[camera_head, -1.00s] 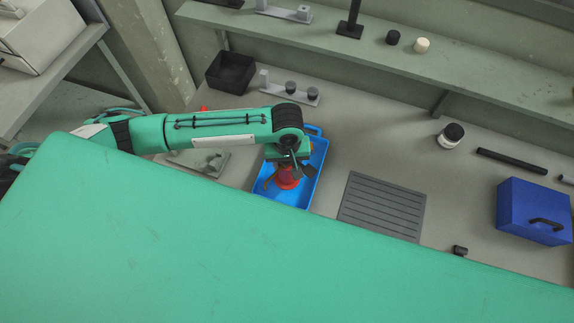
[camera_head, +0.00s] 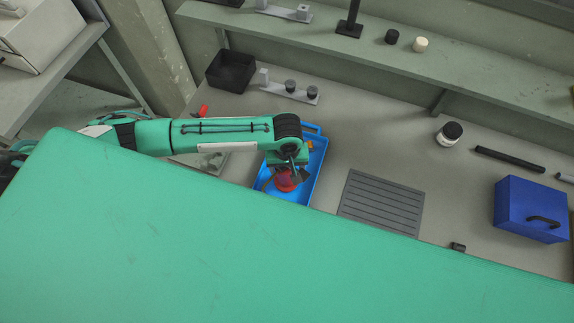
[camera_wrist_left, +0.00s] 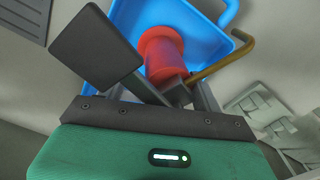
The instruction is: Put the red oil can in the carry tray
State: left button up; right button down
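The red oil can (camera_head: 286,183) is over or in the blue carry tray (camera_head: 311,176), below my left gripper (camera_head: 286,178). The can's red body (camera_wrist_left: 163,52) and brass spout (camera_wrist_left: 225,60) show in the left wrist view, with the tray (camera_wrist_left: 200,30) behind them. One dark finger pad lies left of the can and overlaps its edge. The other finger is mostly hidden there. The fingers are around the can, but whether they press on it is unclear. Whether the can touches the tray floor is also unclear. My right gripper is out of view.
A large green surface (camera_head: 200,240) fills the foreground. A slatted grey mat (camera_head: 382,204) lies right of the tray, with a blue box (camera_head: 531,210) farther right. A black bin (camera_head: 231,70) and a grey holder (camera_head: 290,91) stand behind. Bench between tray and jar (camera_head: 449,134) is clear.

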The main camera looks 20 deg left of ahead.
pick_arm(q)
notch_tip(320, 180, up, 11)
jog(key=b, duration=0.3)
jog(key=shift+f, duration=0.15)
jog(key=shift+r, duration=0.75)
